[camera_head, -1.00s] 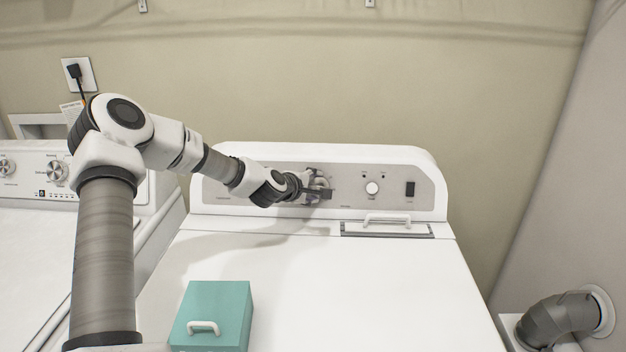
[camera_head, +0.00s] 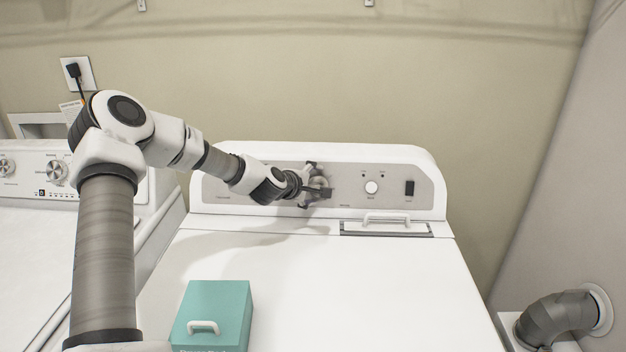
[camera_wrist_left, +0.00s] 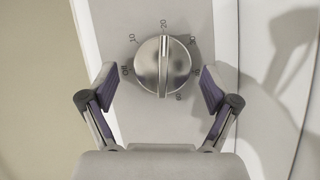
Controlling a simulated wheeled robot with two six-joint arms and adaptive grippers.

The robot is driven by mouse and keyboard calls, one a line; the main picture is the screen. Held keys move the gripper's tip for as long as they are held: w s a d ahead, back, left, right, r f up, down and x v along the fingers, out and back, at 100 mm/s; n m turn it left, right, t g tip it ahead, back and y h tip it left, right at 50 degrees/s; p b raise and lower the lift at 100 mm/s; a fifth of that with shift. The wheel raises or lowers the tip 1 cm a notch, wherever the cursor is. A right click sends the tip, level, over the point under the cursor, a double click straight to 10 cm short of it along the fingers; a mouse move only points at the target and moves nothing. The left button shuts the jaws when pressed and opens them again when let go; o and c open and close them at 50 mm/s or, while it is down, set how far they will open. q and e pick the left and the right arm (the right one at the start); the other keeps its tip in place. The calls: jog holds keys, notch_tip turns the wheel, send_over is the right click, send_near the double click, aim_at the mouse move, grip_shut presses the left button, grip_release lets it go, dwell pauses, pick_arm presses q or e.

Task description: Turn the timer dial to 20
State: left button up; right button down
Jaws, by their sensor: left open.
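The timer dial (camera_wrist_left: 150,70) is a round silver knob with a raised ridge, on the grey control panel of the white dryer. In the left wrist view its ridge stands upright, with its upper end at the printed 20 (camera_wrist_left: 163,26). My left gripper (camera_wrist_left: 158,86) is open, with one finger on each side of the dial and a visible gap to it on both sides. In the head view the left gripper (camera_head: 313,187) is at the panel and partly hides the dial. My right gripper is not in view.
A white push button (camera_head: 372,187) and a black switch (camera_head: 410,188) sit right of the dial. A lidded lint slot with a white handle (camera_head: 387,219) lies below. A teal box (camera_head: 228,305) stands on the dryer top (camera_head: 360,290), otherwise largely clear. A washer (camera_head: 30,240) is at left.

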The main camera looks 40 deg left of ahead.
aim_at(312, 184)
pick_arm(q)
notch_tip(312, 184, up, 10)
jog(key=shift+f, duration=0.1)
jog(key=shift+a, duration=0.1)
